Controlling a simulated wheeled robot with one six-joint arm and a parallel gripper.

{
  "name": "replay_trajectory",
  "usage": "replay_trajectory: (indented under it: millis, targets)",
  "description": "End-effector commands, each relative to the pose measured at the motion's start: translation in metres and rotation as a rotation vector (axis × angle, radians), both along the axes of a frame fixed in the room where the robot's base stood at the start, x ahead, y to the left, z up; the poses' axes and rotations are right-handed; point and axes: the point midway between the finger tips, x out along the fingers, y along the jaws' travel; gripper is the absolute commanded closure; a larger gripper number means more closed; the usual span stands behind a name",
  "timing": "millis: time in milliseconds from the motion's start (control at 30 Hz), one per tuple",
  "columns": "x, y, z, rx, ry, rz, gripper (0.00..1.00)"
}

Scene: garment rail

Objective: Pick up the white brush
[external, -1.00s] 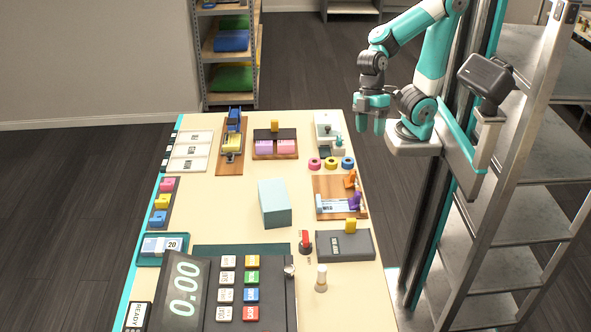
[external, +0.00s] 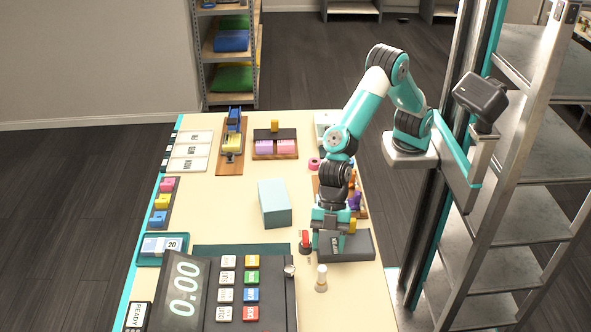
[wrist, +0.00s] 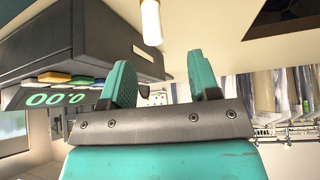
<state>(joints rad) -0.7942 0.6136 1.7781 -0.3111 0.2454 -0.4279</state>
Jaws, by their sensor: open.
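The white brush (external: 321,279) stands upright on the table near its front right, with a pale top and a tan lower part. In the wrist view the white brush (wrist: 151,22) shows as a white cylinder at the top, beyond the fingertips and roughly in line with the gap between them. My gripper (external: 328,241) is open and points down over the dark grey box, behind the brush and apart from it. In the wrist view my gripper (wrist: 162,76) has its two teal fingers spread with nothing between them.
The cash register (external: 228,300) stands to the left of the brush. A red-topped item (external: 305,241) and a dark grey box (external: 355,246) sit just behind the brush. A pale blue box (external: 274,204) stands mid-table. The table's right edge is near.

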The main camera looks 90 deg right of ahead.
Motion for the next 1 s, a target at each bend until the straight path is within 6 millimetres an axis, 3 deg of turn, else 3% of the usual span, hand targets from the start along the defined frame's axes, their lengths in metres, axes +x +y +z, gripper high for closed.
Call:
replay_trajectory:
  millis: [133,433,700,1000]
  targets:
    - [0.003,0.014,-0.022,-0.003,0.002,0.0,0.44]
    - [0.008,0.026,-0.041,-0.002,0.001,-0.002,0.44]
    - [0.016,0.044,-0.073,-0.002,0.002,0.0,0.44]
    - [0.018,0.047,-0.078,0.001,0.0,-0.001,0.44]
